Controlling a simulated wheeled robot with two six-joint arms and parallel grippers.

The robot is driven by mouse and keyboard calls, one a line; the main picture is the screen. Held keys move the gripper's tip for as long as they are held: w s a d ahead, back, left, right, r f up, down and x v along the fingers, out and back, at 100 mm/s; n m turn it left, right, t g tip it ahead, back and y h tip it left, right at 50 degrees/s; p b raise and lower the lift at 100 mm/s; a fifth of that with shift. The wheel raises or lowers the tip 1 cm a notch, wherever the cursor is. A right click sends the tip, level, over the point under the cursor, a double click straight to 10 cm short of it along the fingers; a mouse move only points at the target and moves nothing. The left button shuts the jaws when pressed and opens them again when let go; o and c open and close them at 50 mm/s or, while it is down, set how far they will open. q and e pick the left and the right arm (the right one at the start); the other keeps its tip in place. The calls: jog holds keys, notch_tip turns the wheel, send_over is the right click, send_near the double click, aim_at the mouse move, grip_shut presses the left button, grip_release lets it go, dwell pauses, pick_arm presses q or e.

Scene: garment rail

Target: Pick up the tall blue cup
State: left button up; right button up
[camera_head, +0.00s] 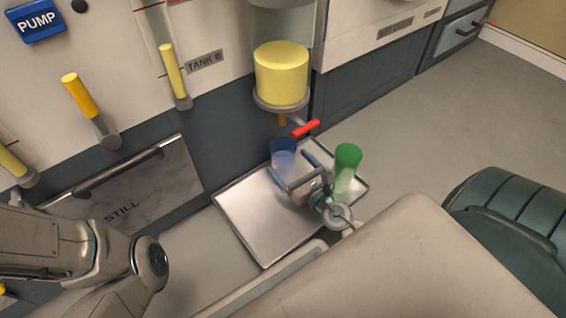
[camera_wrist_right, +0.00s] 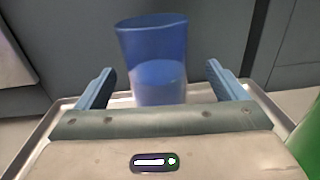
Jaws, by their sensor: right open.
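The tall blue cup (camera_head: 284,153) stands upright on the metal tray (camera_head: 262,225), near its far edge under the tank tap. It is see-through, with a paler lower part. My right gripper (camera_head: 294,168) is open and low over the tray, pointing at the cup. In the right wrist view the blue cup (camera_wrist_right: 154,62) is centred in the gap between the two fingers of the gripper (camera_wrist_right: 159,78), with space on both sides. Its base is hidden behind the gripper body. My left arm shows at lower left, but its gripper is out of view.
A green cup (camera_head: 347,168) stands on the tray just right of my right gripper; its edge shows in the right wrist view (camera_wrist_right: 308,145). A red tap handle (camera_head: 305,128) and yellow tank (camera_head: 281,75) are above the blue cup. The tray's front left is clear.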

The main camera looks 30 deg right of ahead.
aim_at(276, 151)
jog(key=w, duration=0.4)
jog(key=shift+a+f+p, duration=0.2)
jog(key=shift+a+p, duration=0.05)
jog(key=shift+p, duration=0.05)
jog(key=shift+c, duration=0.2)
jog(key=c, duration=1.3)
